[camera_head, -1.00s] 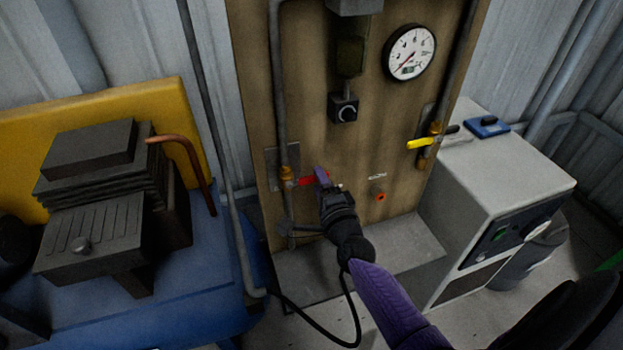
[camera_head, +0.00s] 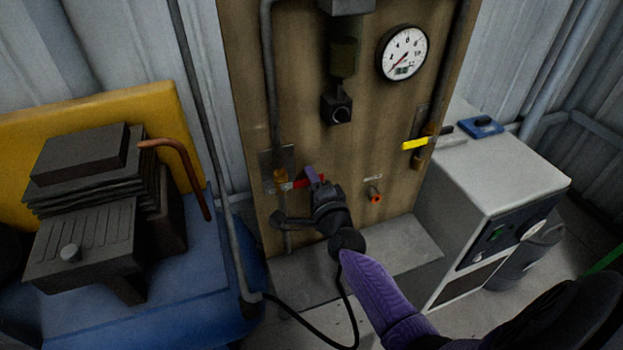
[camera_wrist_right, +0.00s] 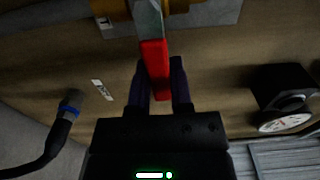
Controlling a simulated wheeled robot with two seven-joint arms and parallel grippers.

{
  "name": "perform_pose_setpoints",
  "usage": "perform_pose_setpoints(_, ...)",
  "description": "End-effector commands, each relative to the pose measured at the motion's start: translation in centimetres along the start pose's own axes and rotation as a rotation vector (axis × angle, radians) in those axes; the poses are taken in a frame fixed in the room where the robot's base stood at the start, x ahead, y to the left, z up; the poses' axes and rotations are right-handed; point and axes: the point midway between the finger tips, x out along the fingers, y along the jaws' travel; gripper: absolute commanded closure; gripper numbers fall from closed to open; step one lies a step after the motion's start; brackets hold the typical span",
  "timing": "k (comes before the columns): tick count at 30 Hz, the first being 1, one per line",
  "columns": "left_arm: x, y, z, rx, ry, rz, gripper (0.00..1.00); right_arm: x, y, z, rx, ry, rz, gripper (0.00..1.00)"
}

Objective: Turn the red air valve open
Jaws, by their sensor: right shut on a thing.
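The red air valve handle (camera_head: 301,183) sticks out sideways to the right from a brass valve body (camera_head: 281,180) on the left pipe of the wooden panel. My right gripper (camera_head: 311,176) is at the handle's free end. In the right wrist view, the red handle (camera_wrist_right: 155,68) runs between the two dark fingers of my right gripper (camera_wrist_right: 159,85), which is shut on it. The fingers hide part of the handle's tip in the head view. My left gripper is not in view.
A yellow-handled valve (camera_head: 415,143) is on the right pipe. A round gauge (camera_head: 403,53) sits above. A grey cabinet (camera_head: 510,180) stands right of the panel, and a blue machine (camera_head: 170,290) stands left. A black hose (camera_head: 335,335) hangs below.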

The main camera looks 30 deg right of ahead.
Motion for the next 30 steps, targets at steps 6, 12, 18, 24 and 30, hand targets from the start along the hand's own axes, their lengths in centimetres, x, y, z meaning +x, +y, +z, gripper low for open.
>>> perform_pose_setpoints(6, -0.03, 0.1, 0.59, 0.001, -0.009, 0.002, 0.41, -0.02, 0.05, 0.01, 0.0, 0.0, 0.001, 1.0)
perform_pose_setpoints(12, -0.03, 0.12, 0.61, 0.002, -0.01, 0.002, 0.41, -0.02, 0.06, 0.02, 0.0, -0.001, 0.001, 1.0)
perform_pose_setpoints(18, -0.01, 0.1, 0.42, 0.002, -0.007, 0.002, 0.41, -0.02, 0.07, 0.02, 0.0, -0.001, 0.002, 1.0)
perform_pose_setpoints(24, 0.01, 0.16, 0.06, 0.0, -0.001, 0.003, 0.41, -0.03, 0.08, 0.03, 0.0, -0.001, 0.002, 1.0)
perform_pose_setpoints(30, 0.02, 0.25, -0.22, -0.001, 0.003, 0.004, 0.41, -0.03, 0.1, 0.03, 0.0, -0.001, 0.002, 1.0)
